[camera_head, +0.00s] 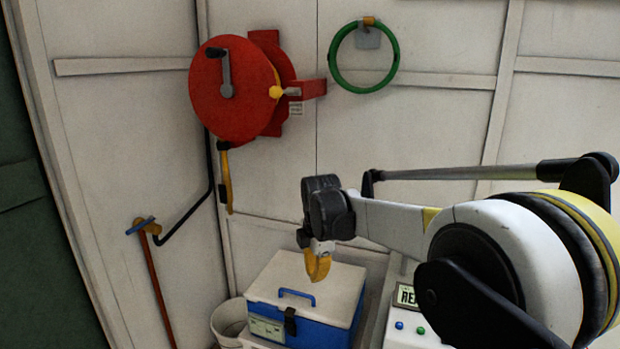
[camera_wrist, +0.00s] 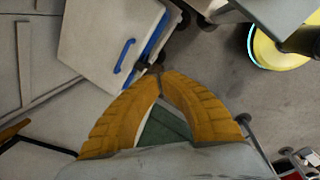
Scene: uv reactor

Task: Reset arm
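My arm reaches in from the right in the head view, with its white link roughly level. My gripper (camera_head: 318,279) points down above the blue box with a white lid (camera_head: 305,280). In the wrist view, the two ridged yellow fingers of my gripper (camera_wrist: 157,72) curve together and their tips meet. Nothing shows held between the tips. The box lid also shows in the wrist view (camera_wrist: 105,35), beyond the fingertips.
A white device with a display and buttons (camera_head: 408,328) stands right of the box, partly hidden by my arm. A pale bucket (camera_head: 228,318) stands left. A red hose reel (camera_head: 220,85) and green ring (camera_head: 333,72) hang on the wall.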

